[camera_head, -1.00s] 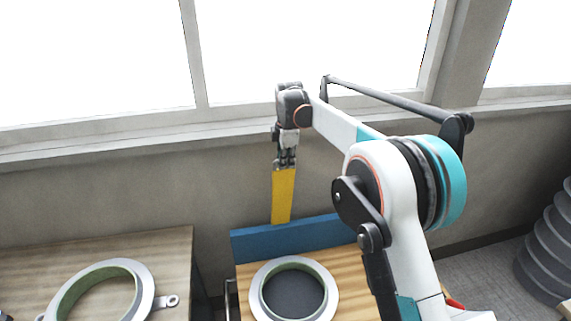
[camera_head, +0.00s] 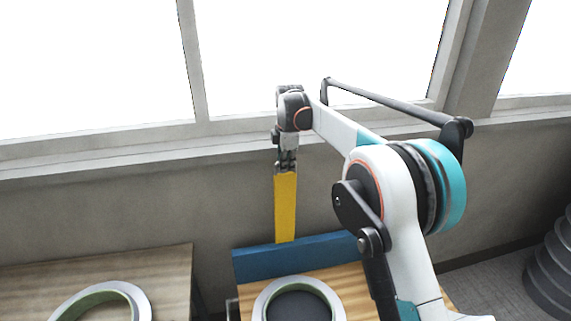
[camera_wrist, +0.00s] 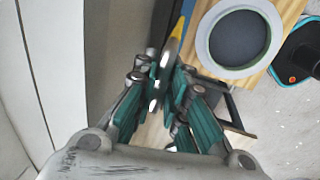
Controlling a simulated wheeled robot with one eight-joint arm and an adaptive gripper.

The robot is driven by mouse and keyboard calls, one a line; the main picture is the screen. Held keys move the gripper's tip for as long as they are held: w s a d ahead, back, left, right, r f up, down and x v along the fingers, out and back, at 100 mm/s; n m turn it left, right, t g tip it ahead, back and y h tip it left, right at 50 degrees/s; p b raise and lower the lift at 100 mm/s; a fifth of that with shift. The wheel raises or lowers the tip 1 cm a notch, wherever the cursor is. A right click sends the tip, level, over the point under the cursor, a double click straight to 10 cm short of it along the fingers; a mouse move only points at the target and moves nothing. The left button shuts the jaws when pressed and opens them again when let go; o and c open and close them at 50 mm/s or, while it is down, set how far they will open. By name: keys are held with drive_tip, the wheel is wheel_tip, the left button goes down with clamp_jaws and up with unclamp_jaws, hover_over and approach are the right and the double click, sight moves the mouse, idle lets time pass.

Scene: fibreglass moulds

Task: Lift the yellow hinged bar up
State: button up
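The yellow hinged bar (camera_head: 285,210) stands nearly upright in the head view, its lower end at the blue block (camera_head: 300,257). My gripper (camera_head: 286,165) is at the bar's top end, pointing down. In the wrist view, my gripper's fingers (camera_wrist: 165,88) close in from both sides on a thin grey end piece in line with the bar. A short part of the yellow bar (camera_wrist: 186,18) shows beyond them. The hinge itself is not clearly visible.
A round mould ring (camera_head: 340,303) lies on the wooden table (camera_head: 362,290) in front of the blue block. Another ring (camera_head: 141,303) lies on a table at left. The wall and window sill are behind the bar. Dark ribbed rings (camera_head: 552,275) stand at far right.

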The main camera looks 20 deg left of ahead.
drive_tip(key=shift+o, duration=1.2)
drive_tip(key=shift+d, duration=0.1)
drive_tip(key=shift+r, duration=0.1)
wheel_tip(320, 180, up, 12)
drive_tip(key=s+d, duration=0.1)
drive_tip(key=s, duration=0.1)
drive_tip(key=shift+f, duration=0.2)
